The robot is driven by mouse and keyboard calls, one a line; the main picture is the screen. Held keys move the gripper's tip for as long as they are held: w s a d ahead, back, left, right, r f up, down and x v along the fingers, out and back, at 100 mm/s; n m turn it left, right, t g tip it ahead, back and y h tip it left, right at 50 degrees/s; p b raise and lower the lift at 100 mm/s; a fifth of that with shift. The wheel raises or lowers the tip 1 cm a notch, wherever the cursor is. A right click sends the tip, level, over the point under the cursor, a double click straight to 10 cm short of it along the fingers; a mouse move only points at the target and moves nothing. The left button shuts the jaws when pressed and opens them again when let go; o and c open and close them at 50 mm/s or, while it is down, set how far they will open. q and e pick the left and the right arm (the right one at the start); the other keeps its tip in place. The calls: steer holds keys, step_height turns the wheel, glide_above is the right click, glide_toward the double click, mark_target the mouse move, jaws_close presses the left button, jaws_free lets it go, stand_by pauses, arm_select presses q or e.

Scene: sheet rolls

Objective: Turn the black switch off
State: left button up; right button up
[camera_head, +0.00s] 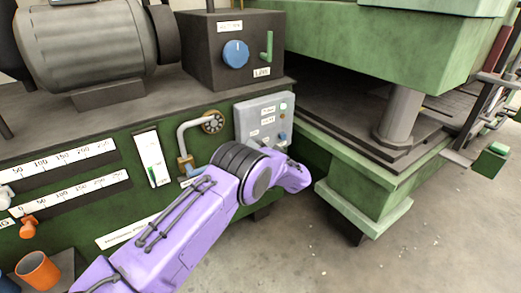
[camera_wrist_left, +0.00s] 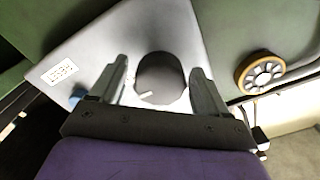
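The black switch (camera_wrist_left: 158,78) is a round dark knob with a white pointer mark, on a light grey panel (camera_wrist_left: 205,35) in the left wrist view. The pointer points down and to the left in that view. My left gripper (camera_wrist_left: 160,68) is open, with one finger on each side of the knob; a gap shows on both sides. In the head view the grey panel box (camera_head: 253,112) is on the machine's front, and my purple left arm covers its lower part, hiding the black switch and the gripper. My right gripper is in neither view.
A small blue knob (camera_wrist_left: 77,93) is beside my left finger. A brass-rimmed wheel (camera_wrist_left: 262,72) with a pipe is on the other side. A dark box with a blue dial (camera_head: 236,53) and green lever (camera_head: 266,45) stands above. Open floor (camera_head: 300,255) lies at front right.

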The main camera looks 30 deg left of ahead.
arm_select(q)
steer(key=c, duration=0.8)
steer(key=shift+c, duration=0.2)
steer(key=shift+n, duration=0.4)
steer(key=n, duration=0.7)
steer(key=shift+f+n, duration=0.1)
steer(key=shift+n, duration=0.2)
steer(key=n, duration=0.4)
steer(key=shift+s+n, duration=0.1)
steer(key=shift+n, duration=0.2)
steer(key=n, duration=0.4)
steer(key=shift+f+n+b, duration=0.1)
steer(key=shift+n+b, duration=0.2)
steer(key=shift+n, duration=0.1)
